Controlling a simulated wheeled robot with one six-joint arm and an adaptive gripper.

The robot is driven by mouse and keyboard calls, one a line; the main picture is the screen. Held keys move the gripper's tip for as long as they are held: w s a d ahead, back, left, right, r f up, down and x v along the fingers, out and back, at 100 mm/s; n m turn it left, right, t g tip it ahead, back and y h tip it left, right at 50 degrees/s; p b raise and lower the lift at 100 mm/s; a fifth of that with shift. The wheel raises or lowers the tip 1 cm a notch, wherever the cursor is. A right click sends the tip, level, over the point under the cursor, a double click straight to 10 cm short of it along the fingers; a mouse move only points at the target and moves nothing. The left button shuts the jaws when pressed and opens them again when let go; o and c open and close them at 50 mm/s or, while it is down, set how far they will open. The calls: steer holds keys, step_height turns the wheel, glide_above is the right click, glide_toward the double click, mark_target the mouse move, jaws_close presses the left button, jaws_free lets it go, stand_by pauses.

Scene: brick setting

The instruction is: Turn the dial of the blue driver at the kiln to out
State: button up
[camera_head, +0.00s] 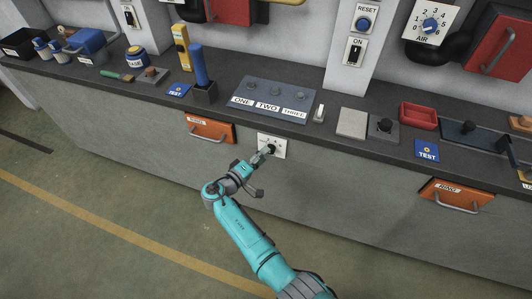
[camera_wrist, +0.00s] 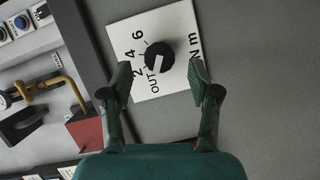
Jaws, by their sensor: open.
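A white dial plate (camera_wrist: 178,24) with a round black dial (camera_wrist: 158,56) fills the upper middle of the wrist view. It is marked OUT, 2, 4, 6 and N m. A light mark shows on the dial, but its exact setting is hard to read. In the head view the plate (camera_head: 280,153) is on the front face of the bench, partly hidden by my gripper (camera_head: 262,160). My gripper is open, with one finger on each side of the dial in the wrist view (camera_wrist: 160,76). It appears empty. A blue upright tool (camera_head: 199,64) stands in a dark holder on the bench.
Orange drawers with handles sit left (camera_head: 210,128) and right (camera_head: 456,194) of the plate. The benchtop above carries a ONE-TWO-THREE panel (camera_head: 272,95), a red tray (camera_head: 418,115) and several small objects. The floor in front is clear.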

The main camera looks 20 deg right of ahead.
steer(key=v, duration=0.9)
steer(key=shift+a, duration=0.15)
steer(key=s+d+f+n+y, duration=0.1)
steer(key=s+d+f+y, duration=0.3)
steer(key=f, duration=0.3)
steer(key=s+d+f+n+y, duration=0.1)
steer(key=s+d+f, duration=0.4)
steer(key=s+f, duration=0.15)
steer(key=s+d+f+y, duration=0.1)
steer(key=s+f+y, duration=0.15)
steer(key=s, duration=0.55)
steer(key=s+d+f+y, duration=0.2)
steer(key=s+y, duration=0.1)
steer(key=s, duration=0.5)
steer(key=s+a+r+m+t+y, duration=0.2)
steer(key=s+r+y, duration=0.2)
steer(key=s+r, duration=0.8)
steer(key=s+r+m+t, duration=0.2)
steer(key=s+r, duration=0.2)
steer(key=r, duration=0.5)
steer(key=s+r+m+t, duration=0.1)
steer(key=s+r, duration=0.4)
steer(key=r, duration=0.5)
steer(key=shift+s+d+m+t, duration=0.2)
steer(key=shift+d+m+t, duration=0.2)
